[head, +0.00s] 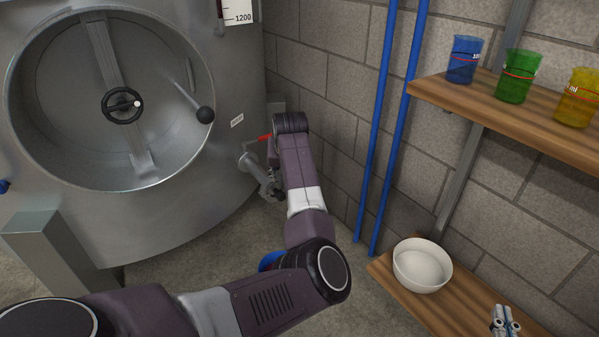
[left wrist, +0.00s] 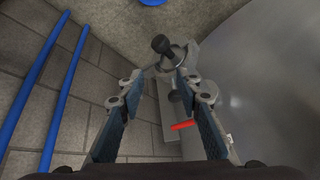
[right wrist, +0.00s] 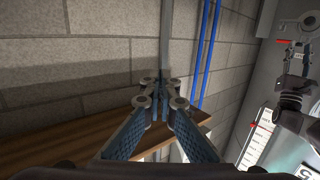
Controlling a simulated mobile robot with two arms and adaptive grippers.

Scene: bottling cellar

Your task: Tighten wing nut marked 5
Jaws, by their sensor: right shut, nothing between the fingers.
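No wing nut with a readable 5 shows. In the left wrist view, a metal fitting (left wrist: 176,57) with a dark round knob (left wrist: 160,45) lies just beyond my left gripper (left wrist: 157,88). The left fingers are apart, with nothing visibly held between them. In the head view, the left arm reaches to the metal outlet fitting (head: 250,163) low on the tank and hides part of it. A red handle (head: 264,138) sits beside this fitting. My right gripper (head: 505,322) is at the lower right by the lower shelf, its fingers together and empty; it also shows in the right wrist view (right wrist: 160,104).
The steel tank (head: 215,205) with its round hatch fills the left. Blue pipes (head: 380,130) run up the block wall. The upper shelf (head: 470,100) holds blue, green and yellow beakers. A white bowl (head: 421,266) stands on the lower shelf (head: 395,290).

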